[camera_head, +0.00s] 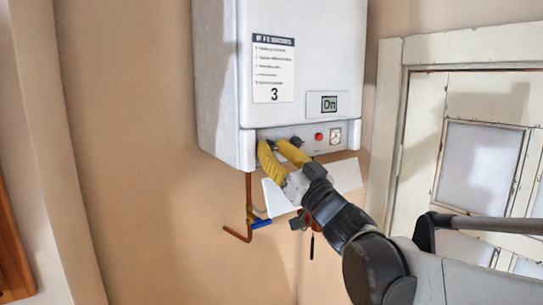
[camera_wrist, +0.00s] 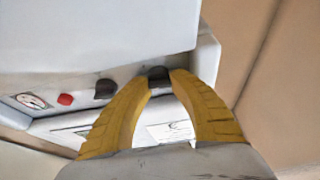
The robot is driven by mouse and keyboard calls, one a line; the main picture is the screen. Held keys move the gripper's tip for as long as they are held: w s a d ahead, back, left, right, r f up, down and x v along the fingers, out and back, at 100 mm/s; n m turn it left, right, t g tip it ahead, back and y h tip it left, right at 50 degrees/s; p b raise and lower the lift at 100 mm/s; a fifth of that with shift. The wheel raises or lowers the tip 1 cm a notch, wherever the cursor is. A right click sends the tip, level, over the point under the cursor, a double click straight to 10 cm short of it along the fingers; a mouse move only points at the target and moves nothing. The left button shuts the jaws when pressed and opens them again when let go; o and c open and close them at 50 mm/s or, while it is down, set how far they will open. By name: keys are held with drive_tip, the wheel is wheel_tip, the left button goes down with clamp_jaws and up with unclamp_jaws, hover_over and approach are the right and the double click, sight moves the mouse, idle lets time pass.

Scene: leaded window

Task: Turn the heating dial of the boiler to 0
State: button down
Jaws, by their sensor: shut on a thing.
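The white boiler (camera_head: 292,70) hangs on the wall, with a control panel (camera_head: 330,148) along its lower front. My gripper (camera_head: 272,146), with two yellow fingers, reaches up to the left end of this panel. In the wrist view its fingertips are shut on a dark dial (camera_wrist: 158,73), one on each side. In the head view the fingers mostly hide this dial. A second dark dial (camera_head: 296,141) is beside it and free; it also shows in the wrist view (camera_wrist: 104,89). The dials' markings, and which one is for heating, cannot be read.
A red button (camera_head: 319,137) and a round gauge (camera_head: 336,136) are further right on the panel. The boiler's display (camera_head: 328,104) reads "On". A notice (camera_head: 273,68) shows a large 3. A white flap (camera_head: 338,177) and a copper pipe with a blue-handled valve (camera_head: 260,224) are below.

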drive_tip(key=n+g+y, duration=0.1)
drive_tip(key=n, duration=0.2)
drive_tip(key=n+g+y+b, duration=0.1)
drive_tip(key=n, duration=0.2)
drive_tip(key=shift+d+n+y, duration=0.1)
drive_tip(key=shift+n+y, duration=0.2)
drive_tip(key=shift+n, duration=0.1)
drive_tip(key=n+g, duration=0.1)
drive_tip(key=n, duration=0.2)
drive_tip(key=n+g+y, duration=0.1)
drive_tip(key=n+g, duration=0.1)
drive_tip(key=n, duration=0.1)
drive_tip(key=shift+r, duration=0.1)
drive_tip(key=n+g, duration=0.1)
drive_tip(key=n, duration=0.2)
drive_tip(key=n+g, duration=0.1)
drive_tip(key=n, duration=0.2)
drive_tip(key=shift+n+g+p, duration=0.3)
drive_tip(key=shift+p, duration=0.05)
drive_tip(key=shift+n+g+h+p, duration=0.4)
drive_tip(key=shift+n+g, duration=0.3)
drive_tip(key=shift+n, duration=1.1)
drive_tip(key=c, duration=1.4)
unclamp_jaws()
